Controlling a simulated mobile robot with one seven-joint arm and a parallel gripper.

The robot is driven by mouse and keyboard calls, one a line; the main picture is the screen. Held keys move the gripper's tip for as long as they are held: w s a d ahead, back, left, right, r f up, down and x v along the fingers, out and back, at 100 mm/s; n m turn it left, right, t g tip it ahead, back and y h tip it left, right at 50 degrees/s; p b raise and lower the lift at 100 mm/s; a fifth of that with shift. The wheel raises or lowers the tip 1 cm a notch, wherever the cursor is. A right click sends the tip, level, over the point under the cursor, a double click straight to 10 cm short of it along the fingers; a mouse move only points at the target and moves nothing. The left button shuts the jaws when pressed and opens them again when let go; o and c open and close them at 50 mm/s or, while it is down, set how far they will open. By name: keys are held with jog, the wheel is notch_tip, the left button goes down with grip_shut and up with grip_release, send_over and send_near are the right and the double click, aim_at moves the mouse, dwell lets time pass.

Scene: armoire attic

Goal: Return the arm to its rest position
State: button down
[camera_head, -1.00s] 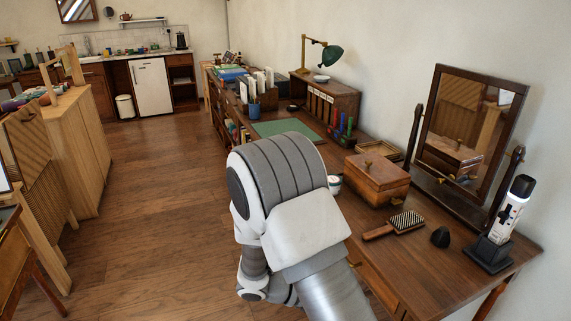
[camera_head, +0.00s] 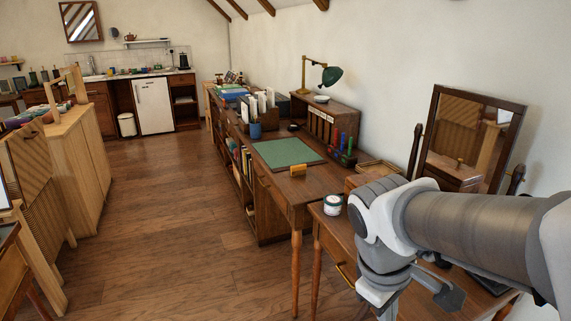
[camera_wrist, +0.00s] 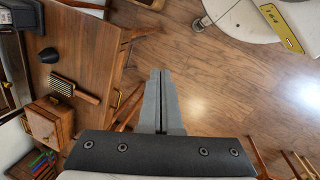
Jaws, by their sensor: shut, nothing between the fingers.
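My arm reaches in from the right of the head view, in front of the dressing table (camera_head: 331,225). My gripper (camera_wrist: 161,74) shows in the wrist view with its two grey fingers together and nothing between them. It points over the floor (camera_wrist: 215,95) beside the table's edge. In the head view the arm hides most of the tabletop, and the gripper's fingers are hard to make out there.
In the wrist view, a wooden box (camera_wrist: 45,122), a hairbrush (camera_wrist: 70,88) and a dark lump (camera_wrist: 48,55) lie on the table. A tilting mirror (camera_head: 468,130) stands behind my arm. A white jar (camera_head: 332,204) sits near the table's left end. Open floor (camera_head: 180,215) lies left.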

jog(key=s+r+m+t+y+p, duration=0.1)
jog(key=r+m+t+p, duration=0.1)
jog(key=r+p, duration=0.5)
jog(key=s+a+r+m+t+y+p, duration=0.1)
jog(key=r+m+p, duration=0.4)
jog(key=r, duration=0.9)
jog(key=s+t+p, duration=0.1)
jog(key=p, duration=0.2)
jog(key=shift+a+r+t+y, duration=0.15)
jog(key=shift+a+t+y, duration=0.05)
jog(key=shift+t+y, duration=0.1)
